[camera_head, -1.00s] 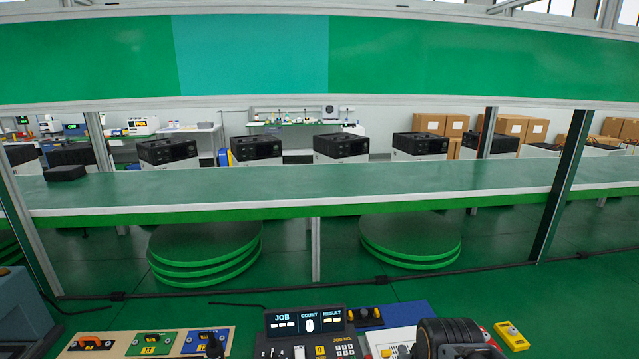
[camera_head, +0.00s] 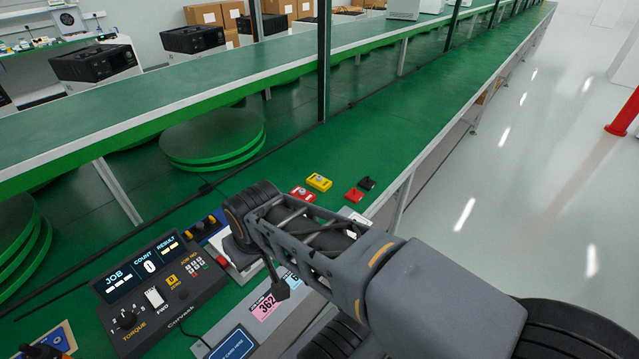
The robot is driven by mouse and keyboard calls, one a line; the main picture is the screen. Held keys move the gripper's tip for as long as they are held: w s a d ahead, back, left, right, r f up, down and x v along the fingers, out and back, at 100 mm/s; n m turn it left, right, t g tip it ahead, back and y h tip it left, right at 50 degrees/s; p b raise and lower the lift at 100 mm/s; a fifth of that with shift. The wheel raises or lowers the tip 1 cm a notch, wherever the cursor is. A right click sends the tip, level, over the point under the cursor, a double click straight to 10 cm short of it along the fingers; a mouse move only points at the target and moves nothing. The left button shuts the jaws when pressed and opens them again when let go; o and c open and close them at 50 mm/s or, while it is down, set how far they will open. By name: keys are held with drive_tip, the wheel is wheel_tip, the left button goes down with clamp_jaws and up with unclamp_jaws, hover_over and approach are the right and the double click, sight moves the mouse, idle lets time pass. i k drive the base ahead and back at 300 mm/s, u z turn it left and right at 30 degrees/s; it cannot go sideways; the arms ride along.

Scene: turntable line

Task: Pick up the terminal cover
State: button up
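I cannot tell for sure which piece is the terminal cover. Several small parts lie on the green bench past my arm: a yellow part (camera_head: 319,182), a red part with a pale top (camera_head: 302,194), a plain red block (camera_head: 354,196) and a small black block (camera_head: 367,183). My grey arm reaches from the lower right across the bench, with its dark joint left of these parts. My gripper does not show clearly in this view. Nothing is seen held.
A torque controller (camera_head: 155,285) with a lit display stands at the lower left. Pink and blue labels lie by my arm. A long raised green-topped shelf (camera_head: 200,85) runs behind the bench, with a dark post (camera_head: 323,60). Open pale floor (camera_head: 540,180) is at the right.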

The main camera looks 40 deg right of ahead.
sight(322, 186)
drive_tip(key=u, duration=2.7)
drive_tip(key=k, duration=1.85)
drive_tip(key=z, duration=2)
drive_tip(key=i, duration=0.5)
drive_tip(key=z, duration=0.1)
